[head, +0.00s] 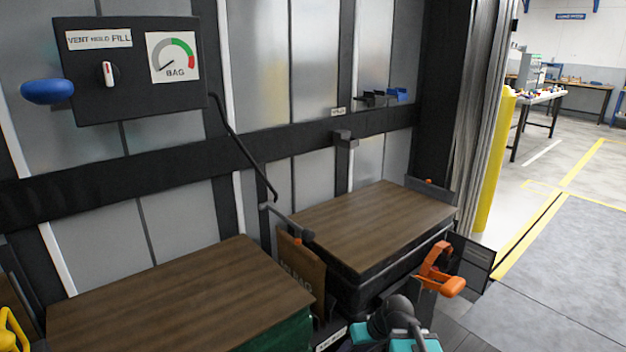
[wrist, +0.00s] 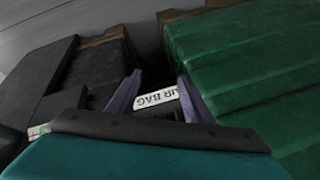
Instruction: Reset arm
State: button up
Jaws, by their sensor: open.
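My gripper (wrist: 158,98) shows in the wrist view with its two purple-grey fingers apart. A white label reading AIR BAG (wrist: 156,98) is seen between the fingers. I see nothing held. A green-wrapped load (wrist: 245,60) is on the right of the fingers and a dark load (wrist: 92,72) on the left. In the head view, my dark and teal arm is at the bottom, right of centre, in front of the loads; the fingertips cannot be made out there.
Two wood-topped loads (head: 170,300) (head: 375,225) stand by the wall, a brown bag (head: 301,270) between them. A black hose (head: 240,145) hangs from the control box (head: 135,70), its gauge (head: 173,57) needle low. An orange handle (head: 441,279) is near my arm. Floor at right is clear.

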jog(key=s+d+f+m+g+h+p, duration=0.1)
jog(key=s+f+p, duration=0.3)
jog(key=s, duration=0.7)
jog(key=s+d+f+m+g+h+p, duration=0.1)
jog(key=s+f+g+p, duration=0.3)
jog(key=s, duration=0.6)
jog(key=s+d+f+m+g+h+p, duration=0.1)
jog(key=s+f+p, duration=0.4)
jog(key=s, duration=0.6)
notch_tip(320, 180, down, 2)
jog(key=shift+s+d+f+g+h+p, duration=0.1)
jog(key=shift+s+d+g+h+p, duration=0.35)
jog(key=shift+d+g, duration=0.75)
jog(key=shift+w, duration=0.15)
